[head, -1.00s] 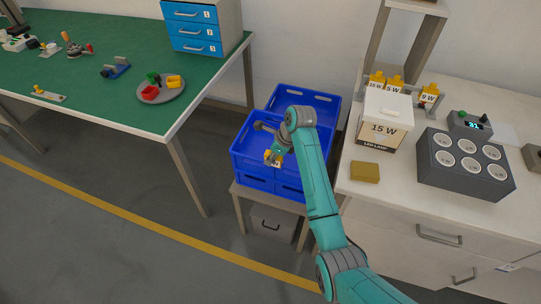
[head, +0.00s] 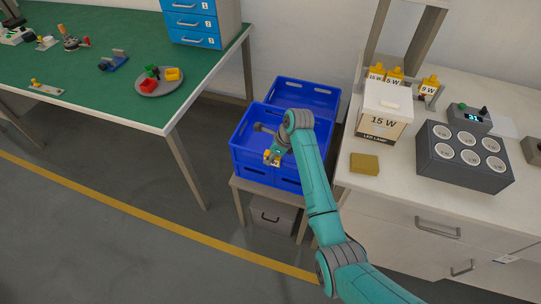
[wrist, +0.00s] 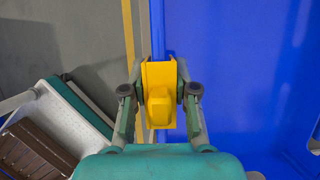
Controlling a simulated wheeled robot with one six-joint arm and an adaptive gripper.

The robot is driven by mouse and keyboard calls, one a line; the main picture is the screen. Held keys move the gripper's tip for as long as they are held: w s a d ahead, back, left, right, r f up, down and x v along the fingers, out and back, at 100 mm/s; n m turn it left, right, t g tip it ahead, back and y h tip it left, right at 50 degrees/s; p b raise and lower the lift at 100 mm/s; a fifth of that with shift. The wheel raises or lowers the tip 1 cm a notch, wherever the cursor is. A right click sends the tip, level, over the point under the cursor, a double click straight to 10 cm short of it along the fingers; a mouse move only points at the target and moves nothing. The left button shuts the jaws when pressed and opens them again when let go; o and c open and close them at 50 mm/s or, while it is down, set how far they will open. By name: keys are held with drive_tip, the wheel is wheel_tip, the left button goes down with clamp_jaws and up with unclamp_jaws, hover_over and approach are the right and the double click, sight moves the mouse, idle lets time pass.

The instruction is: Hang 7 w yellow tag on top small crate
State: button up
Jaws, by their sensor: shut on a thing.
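My gripper (head: 275,154) is shut on a yellow tag (wrist: 160,93), with one finger on each side of it. The tag also shows in the head view (head: 267,157), with a pale label too small to read. It is at the front wall of the blue crate (head: 240,156), which stands uppermost at the front of the stack. In the wrist view the tag's far end overlaps the crate's rim (wrist: 158,28). I cannot tell whether the tag touches or hooks over it.
Another blue crate (head: 315,92) stands behind. A low stand (head: 236,187) bears the crates. To the right, a white bench (head: 400,190) holds a 15 W box (head: 382,122), a socket block (head: 465,170) and yellow tags (head: 393,76) on a rail. A green table (head: 100,90) is left.

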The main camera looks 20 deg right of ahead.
drive_tip(key=o, duration=1)
drive_tip(key=shift+c, duration=0.2)
drive_tip(key=shift+r, duration=0.1)
drive_tip(key=v, duration=1.1)
drive_tip(key=shift+d+r, duration=0.15)
drive_tip(key=shift+r, duration=0.25)
